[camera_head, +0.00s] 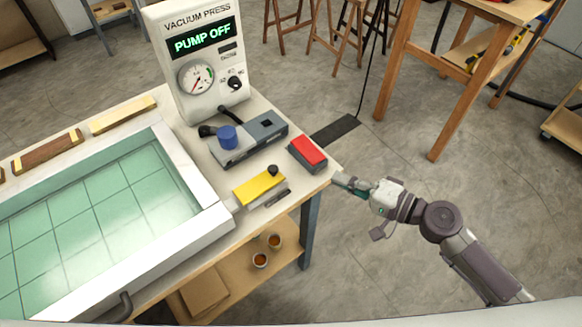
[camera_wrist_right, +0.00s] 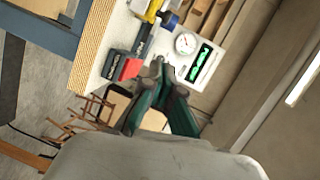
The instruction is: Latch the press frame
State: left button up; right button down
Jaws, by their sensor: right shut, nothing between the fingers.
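The press frame (camera_head: 188,240) is a pale rim around a green gridded bed (camera_head: 90,215) at the left of the table in the head view. A dark handle (camera_head: 118,308) is on its front side. A yellow block with a black knob and a small metal lever (camera_head: 262,188) sits just right of the frame's corner; I cannot tell whether it is a latch or whether it is engaged. My right gripper (camera_head: 342,182) is shut and empty, beside the table's right corner, apart from the yellow block. It also shows in the right wrist view (camera_wrist_right: 165,75). My left gripper is out of view.
A red-topped box (camera_head: 308,152) lies between my right gripper and a grey valve unit with a blue knob (camera_head: 245,138). The vacuum press console (camera_head: 200,60) reads PUMP OFF. Cups (camera_head: 262,260) stand on the lower shelf.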

aim_at(259, 185)
jog(key=p+x, duration=0.1)
jog(key=x, duration=0.2)
jog(key=p+x, duration=0.1)
jog(key=x, duration=0.1)
jog(key=p+x, duration=0.1)
jog(key=x, duration=0.2)
jog(key=shift+w+a+r, duration=0.2)
jog(key=shift+a+r, duration=0.05)
jog(key=shift+a, duration=0.05)
jog(key=a, duration=0.1)
jog(key=a+f+p, duration=0.1)
jog(key=a, duration=0.1)
jog(key=shift+s+a+p, duration=0.1)
jog(key=shift+a+p, duration=0.1)
jog(key=shift+p, duration=0.1)
jog(key=shift+a+f, duration=0.15)
jog(key=shift+a, duration=0.3)
jog(key=shift+s, duration=0.1)
jog(key=s+a, duration=0.1)
jog(key=s+a+p, duration=0.1)
jog(key=a, duration=0.1)
jog(key=shift+s+a, duration=0.25)
jog(key=shift+w+d, duration=0.1)
jog(key=shift+d, duration=0.05)
